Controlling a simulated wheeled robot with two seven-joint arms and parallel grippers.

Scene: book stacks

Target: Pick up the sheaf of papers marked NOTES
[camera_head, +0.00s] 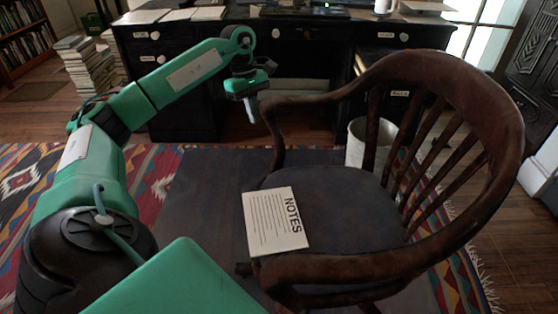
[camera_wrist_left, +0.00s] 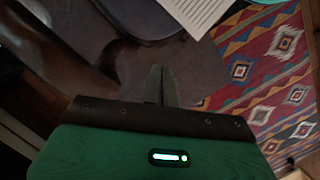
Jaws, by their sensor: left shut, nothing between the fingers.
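The sheaf of papers marked NOTES (camera_head: 274,222) lies flat on the dark seat of a wooden armchair (camera_head: 345,215), towards the seat's left front edge. Part of the sheaf also shows at the top of the left wrist view (camera_wrist_left: 197,12). My left gripper (camera_head: 251,112) is beyond and above the sheaf, left of the chair's arm and in front of the desk. It points down, shut and empty, clear of the papers. Its closed fingers show in the left wrist view (camera_wrist_left: 160,85). My right gripper is not in view.
The chair's curved arm (camera_head: 325,100) rises between the gripper and part of the seat. A dark desk (camera_head: 180,80) stands behind, with papers on top. A white waste bin (camera_head: 368,145) is behind the chair. Stacked books (camera_head: 88,68) stand at the left. A patterned rug (camera_head: 160,165) covers the floor.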

